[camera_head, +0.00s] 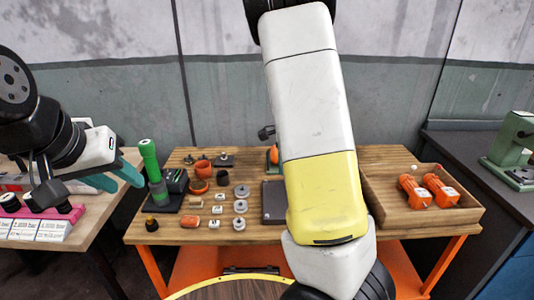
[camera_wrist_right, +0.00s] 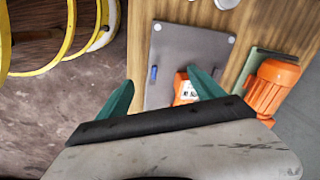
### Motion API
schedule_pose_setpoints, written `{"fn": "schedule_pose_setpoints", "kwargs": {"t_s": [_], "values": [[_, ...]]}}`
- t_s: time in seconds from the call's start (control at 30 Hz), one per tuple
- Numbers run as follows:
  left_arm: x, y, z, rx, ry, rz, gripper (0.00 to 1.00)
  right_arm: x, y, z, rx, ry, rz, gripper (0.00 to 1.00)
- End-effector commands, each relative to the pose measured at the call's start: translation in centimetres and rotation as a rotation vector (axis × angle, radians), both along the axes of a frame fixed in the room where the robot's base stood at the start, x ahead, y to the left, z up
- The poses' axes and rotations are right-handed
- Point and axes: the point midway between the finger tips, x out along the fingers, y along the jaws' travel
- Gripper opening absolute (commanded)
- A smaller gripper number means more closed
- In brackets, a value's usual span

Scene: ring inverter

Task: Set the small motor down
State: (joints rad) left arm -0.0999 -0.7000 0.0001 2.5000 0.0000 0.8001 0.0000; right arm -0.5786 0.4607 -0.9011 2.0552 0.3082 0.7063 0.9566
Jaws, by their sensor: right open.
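A small orange motor (camera_wrist_right: 182,88) with a white label shows in the right wrist view at the lower edge of a grey plate (camera_wrist_right: 185,50); a finger and the gripper body hide part of it. My right gripper (camera_wrist_right: 162,92) is open, its teal fingers wide apart. The motor shows beside the right-hand finger; I cannot tell whether they touch. In the head view my right arm covers the middle and its gripper is hidden. My left gripper (camera_head: 118,176) hangs open and empty at the left, near the left table.
A larger orange motor (camera_wrist_right: 272,85) lies by a green part. Two orange motors (camera_head: 428,190) lie in a wooden tray (camera_head: 465,212). The workbench (camera_head: 205,237) holds several small rings and caps and a green-handled tool (camera_head: 150,160). A yellow-rimmed round top (camera_head: 230,288) stands in front.

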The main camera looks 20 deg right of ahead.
Motion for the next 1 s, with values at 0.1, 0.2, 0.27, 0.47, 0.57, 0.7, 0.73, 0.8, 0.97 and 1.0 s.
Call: {"fn": "schedule_pose_setpoints", "kwargs": {"t_s": [0.1, 0.2, 0.27, 0.47, 0.57, 0.7, 0.73, 0.8, 0.97, 1.0], "values": [[0.0, 0.0, 0.0, 0.0, 0.0, 0.0, 0.36, -2.3, 3.1, 3.2, 0.128, -0.064, 0.212, 0.77], [0.0, 0.0, 0.0, 0.0, 0.0, 0.0, 0.36, -4.4, 5.2, 6.4, 0.185, -0.141, 0.408, 0.77], [0.0, 0.0, 0.0, 0.0, 0.0, 0.0, 0.36, -5.7, 6.3, 8.4, 0.199, -0.195, 0.529, 0.77], [0.0, 0.0, 0.0, 0.0, 0.0, 0.0, 0.36, -11.1, 8.8, 14.8, 0.117, -0.39, 0.937, 0.77], [0.0, 0.0, 0.0, 0.0, 0.0, 0.0, 0.36, -13.9, 9.5, 17.1, 0.011, -0.464, 1.123, 0.77], [0.0, 0.0, 0.0, 0.0, 0.0, 0.0, 0.36, -17.0, 10.0, 18.9, -0.146, -0.514, 1.315, 0.77], [0.0, 0.0, 0.0, 0.0, 0.0, 0.0, 0.36, -17.5, 10.0, 19.1, -0.174, -0.518, 1.346, 0.77], [0.0, 0.0, 0.0, 0.0, 0.0, 0.0, 0.36, -18.3, 10.1, 19.4, -0.225, -0.523, 1.396, 0.77], [0.0, 0.0, 0.0, 0.0, 0.0, 0.0, 0.36, -19.1, 10.2, 19.6, -0.275, -0.523, 1.444, 0.77], [0.0, 0.0, 0.0, 0.0, 0.0, 0.0, 0.36, -19.1, 10.2, 19.6, -0.276, -0.523, 1.446, 0.77]]}}
